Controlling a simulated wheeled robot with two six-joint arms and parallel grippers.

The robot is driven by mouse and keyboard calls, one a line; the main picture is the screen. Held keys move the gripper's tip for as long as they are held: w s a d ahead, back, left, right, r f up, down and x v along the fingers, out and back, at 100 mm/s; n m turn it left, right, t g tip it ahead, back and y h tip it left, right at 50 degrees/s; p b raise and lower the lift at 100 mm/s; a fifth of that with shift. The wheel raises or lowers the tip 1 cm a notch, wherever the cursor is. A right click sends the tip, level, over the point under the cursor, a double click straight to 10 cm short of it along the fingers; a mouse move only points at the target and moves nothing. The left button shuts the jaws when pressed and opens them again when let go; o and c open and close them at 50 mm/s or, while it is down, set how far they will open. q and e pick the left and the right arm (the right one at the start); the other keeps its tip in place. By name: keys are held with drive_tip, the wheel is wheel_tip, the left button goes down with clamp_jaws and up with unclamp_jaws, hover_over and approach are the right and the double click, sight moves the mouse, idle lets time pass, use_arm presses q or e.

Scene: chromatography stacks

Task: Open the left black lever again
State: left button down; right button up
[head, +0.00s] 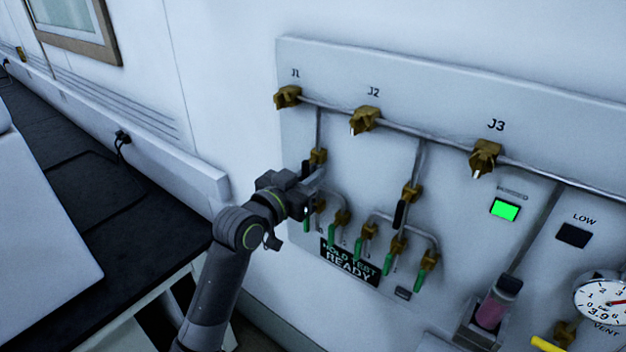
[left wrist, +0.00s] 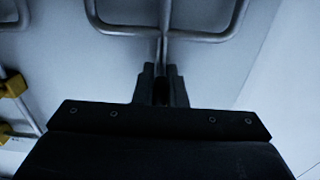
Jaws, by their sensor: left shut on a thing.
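The left black lever (head: 306,167) is on the brass valve below J1 on the wall panel, and its dark upper end shows just above my gripper. My left gripper (head: 316,180) is at this lever and hides most of it. In the left wrist view the two fingers (left wrist: 161,85) are close together on a dark piece, with a grey pipe just beyond them. The lever's exact angle is hard to tell. A second black lever (head: 400,214) hangs roughly along its pipe below J2. My right gripper is not in view.
Several green-handled valves (head: 388,263) sit low on the panel, close to my left gripper. A "HOLD TEST READY" sign (head: 350,262) is below them. A green lamp (head: 505,209) is lit at the right. A dark bench (head: 150,215) stands at the left.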

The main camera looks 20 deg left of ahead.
use_arm(q)
drive_tip(key=c, duration=1.5)
unclamp_jaws()
drive_tip(key=v, duration=1.7)
drive_tip(key=shift+s+a+r, duration=0.1)
drive_tip(key=shift+s, duration=0.1)
